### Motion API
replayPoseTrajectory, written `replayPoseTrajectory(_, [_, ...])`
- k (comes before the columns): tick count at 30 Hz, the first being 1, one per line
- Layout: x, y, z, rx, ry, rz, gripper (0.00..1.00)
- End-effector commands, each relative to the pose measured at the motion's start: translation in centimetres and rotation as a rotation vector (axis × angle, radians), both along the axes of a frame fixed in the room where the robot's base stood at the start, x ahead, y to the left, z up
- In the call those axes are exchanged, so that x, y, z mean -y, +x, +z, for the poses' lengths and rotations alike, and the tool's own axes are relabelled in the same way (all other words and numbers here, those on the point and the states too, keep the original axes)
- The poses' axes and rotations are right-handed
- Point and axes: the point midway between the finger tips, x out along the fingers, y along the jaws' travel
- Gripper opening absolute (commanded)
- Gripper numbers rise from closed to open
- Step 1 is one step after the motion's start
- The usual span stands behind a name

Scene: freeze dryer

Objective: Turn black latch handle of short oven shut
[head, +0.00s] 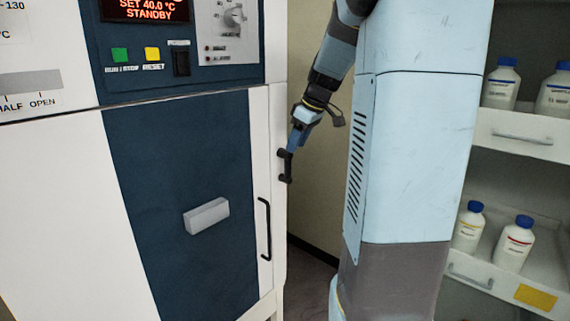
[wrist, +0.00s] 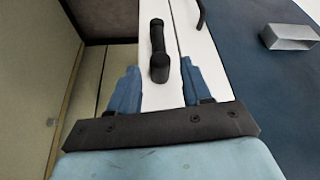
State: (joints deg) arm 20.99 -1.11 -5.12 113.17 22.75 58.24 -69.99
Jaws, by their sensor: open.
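The oven (head: 190,190) has a dark blue door with a white edge strip and stands at the left and middle of the head view. Its black latch handle (head: 285,168) is on the white strip at the door's right side. In the wrist view the latch handle (wrist: 158,45) runs roughly lengthwise, with its thick knob end nearest me. My gripper (head: 294,146) is at the upper part of the latch. In the wrist view my gripper (wrist: 161,82) is open, with one blue finger on each side of the knob end. I cannot tell whether either finger touches it.
A black pull handle (head: 265,228) is on the door left of and below the latch. A grey block (head: 206,215) sticks out of the door. A control panel (head: 180,40) is above. Shelves with white bottles (head: 514,243) stand at the right.

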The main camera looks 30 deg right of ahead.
Motion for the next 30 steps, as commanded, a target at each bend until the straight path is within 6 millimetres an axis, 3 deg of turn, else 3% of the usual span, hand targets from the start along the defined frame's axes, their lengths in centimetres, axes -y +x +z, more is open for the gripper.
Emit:
replayPoseTrajectory(9, [-1.2, 1.7, -5.0, -0.003, 0.0, 0.001, 0.48])
replayPoseTrajectory(15, [-1.6, 2.3, -6.8, -0.001, 0.0, 0.0, 0.48])
replayPoseTrajectory(27, [-1.7, 2.5, -7.3, 0.001, -0.001, 0.001, 0.48])
replayPoseTrajectory(30, [-1.7, 2.5, -7.3, 0.001, -0.001, 0.001, 0.4])
